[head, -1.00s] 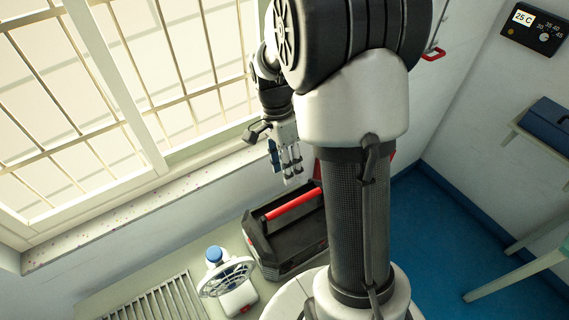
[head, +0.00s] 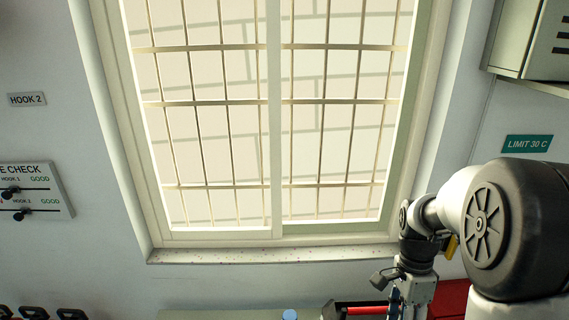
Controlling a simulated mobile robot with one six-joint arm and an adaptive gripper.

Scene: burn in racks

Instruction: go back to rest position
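My gripper (head: 408,298) hangs at the bottom right of the head view, pointing down at the end of my bent arm. Its fingers run into the bottom edge of the picture, so whether they are open or shut is not clear. No held thing can be made out. The black toolbox with a red handle (head: 366,310) shows only as a sliver at the bottom edge, close beside the gripper in the picture.
A barred window (head: 275,120) with a sill (head: 270,254) fills the middle. A gauge board (head: 35,192) and a "HOOK 2" sign (head: 27,99) are on the left wall. A cabinet (head: 530,40) and a green "LIMIT 30 C" sign (head: 527,144) are at right. A blue cap (head: 290,315) shows at the bottom edge.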

